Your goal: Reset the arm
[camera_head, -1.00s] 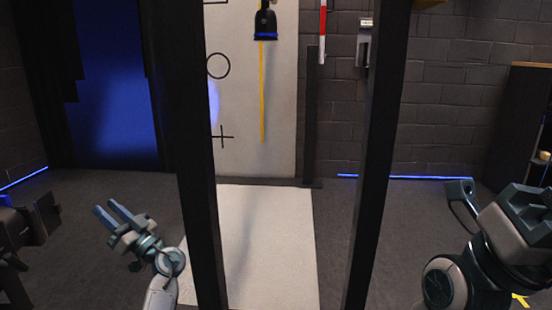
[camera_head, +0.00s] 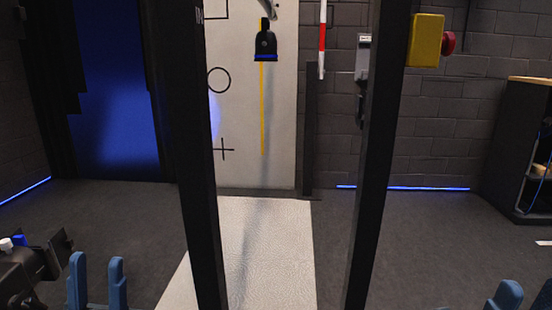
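My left gripper (camera_head: 97,260) shows at the lower left. Its two blue fingers point up and stand apart with nothing between them. My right gripper (camera_head: 527,290) shows only at the bottom right corner. Two blue fingertips stand apart there, and the rest is cut off by the frame. A yellow box (camera_head: 425,40) with a red button (camera_head: 449,43) is at the upper right, beside the dark post. Neither gripper touches it.
Two dark upright posts (camera_head: 194,150) (camera_head: 377,150) stand in front of me. A white panel (camera_head: 275,120) and pale mat (camera_head: 265,250) lie beyond. A dark shelf (camera_head: 510,140) stands at right.

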